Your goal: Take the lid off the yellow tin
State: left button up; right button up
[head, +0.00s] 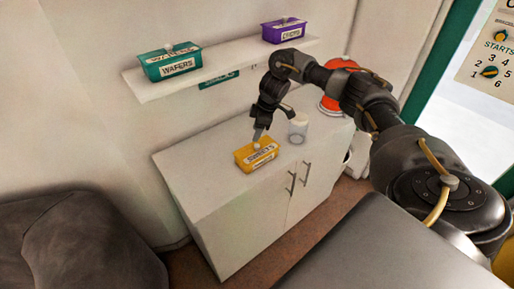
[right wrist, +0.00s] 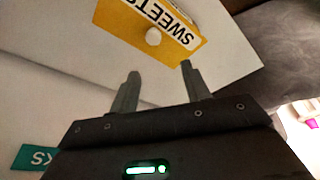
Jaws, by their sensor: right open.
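The yellow tin (head: 246,164) stands on top of the white cabinet, with its lid on and a pale round knob on the lid. In the right wrist view the yellow tin (right wrist: 192,42) shows the label SWEETS, and the knob (right wrist: 153,37) stands out from the lid. My right gripper (head: 258,137) reaches down from above, just over the tin. In the right wrist view my right gripper (right wrist: 160,70) has its two fingers apart with nothing between them, and the knob lies just beyond the fingertips. My left gripper is not in view.
A white jar (head: 298,128) stands right of the tin on the cabinet top (head: 205,180). A red round object (head: 331,104) is behind it. The wall shelf (head: 228,72) above holds a teal tin (head: 170,62) and a purple tin (head: 284,31).

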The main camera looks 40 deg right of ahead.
jog(key=s+d+r+m, duration=0.1)
jog(key=d+r, duration=0.2)
jog(key=b, duration=0.1)
send_over(257, 145)
jog(key=d, duration=0.1)
jog(key=f, duration=0.5)
jog(key=shift+s+d+f, duration=0.2)
jog(key=shift+s+f, duration=0.2)
jog(key=shift+s+p+x, duration=0.2)
jog(key=shift+p+x, duration=0.05)
jog(key=shift+x, duration=1)
jog(key=shift+s+p+x, duration=0.15)
jog(key=shift+p+x, duration=0.05)
jog(key=shift+x, duration=1.1)
jog(key=shift+a, duration=0.1)
grip_shut()
